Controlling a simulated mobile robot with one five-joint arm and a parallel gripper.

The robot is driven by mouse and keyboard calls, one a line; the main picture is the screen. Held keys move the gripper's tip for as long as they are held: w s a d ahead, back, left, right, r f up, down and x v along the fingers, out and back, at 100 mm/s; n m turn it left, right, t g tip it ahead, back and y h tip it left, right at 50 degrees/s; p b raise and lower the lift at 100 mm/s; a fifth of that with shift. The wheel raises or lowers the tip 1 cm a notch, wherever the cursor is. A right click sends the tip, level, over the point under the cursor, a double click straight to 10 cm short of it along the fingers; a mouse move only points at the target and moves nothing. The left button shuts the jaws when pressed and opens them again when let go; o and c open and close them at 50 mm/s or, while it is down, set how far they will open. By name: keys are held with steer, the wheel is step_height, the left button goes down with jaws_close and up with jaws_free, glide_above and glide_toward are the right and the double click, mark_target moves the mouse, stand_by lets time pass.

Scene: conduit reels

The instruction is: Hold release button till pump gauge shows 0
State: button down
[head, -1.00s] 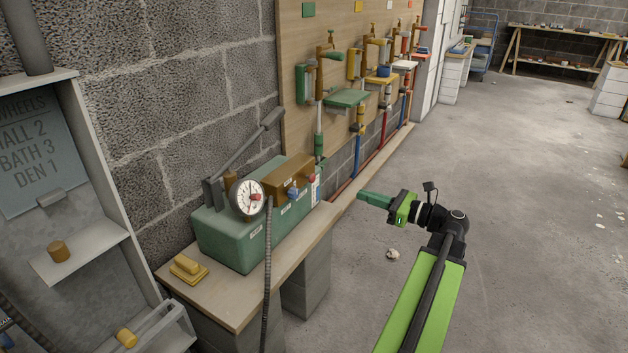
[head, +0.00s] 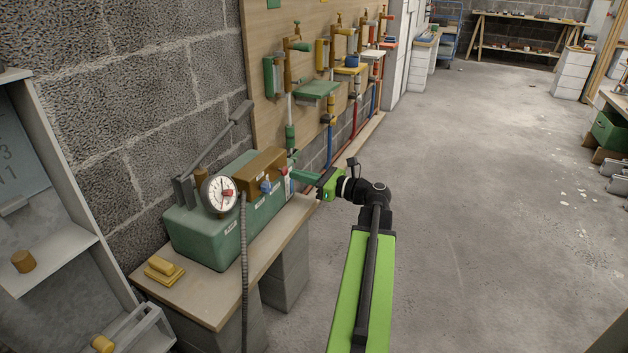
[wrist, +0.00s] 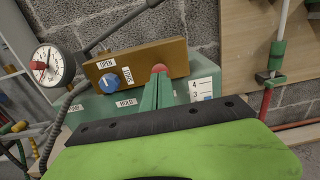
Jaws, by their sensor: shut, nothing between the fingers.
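The green pump (head: 205,240) stands on a wooden bench, with a round white gauge (head: 218,194) at its front. The gauge also shows in the wrist view (wrist: 52,65); its reading is too small to tell. A brown block (wrist: 120,65) on the pump carries a blue knob (wrist: 109,83) by "OPEN" and "CLOSE" labels, and a red button (wrist: 160,68) above the "HOLD" label. My gripper (wrist: 161,77) is shut and empty, its green fingertips right in front of the red button and partly covering it. I cannot tell whether they touch it.
The bench (head: 215,312) has a yellow block (head: 163,270) at its near end. A pegboard (head: 275,60) with taps and coloured pipes stands behind.

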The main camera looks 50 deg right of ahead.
steer(key=shift+w+a, duration=0.15)
steer(key=shift+w, duration=0.45)
steer(key=shift+x, duration=0.9)
steer(key=shift+w+a, duration=0.1)
steer(key=shift+a, duration=0.05)
stand_by(0.9)
steer(key=shift+s, duration=0.3)
glide_toward(286, 172)
steer(key=v, duration=0.5)
steer(key=shift+s+f, duration=0.1)
steer(key=shift+s, duration=0.15)
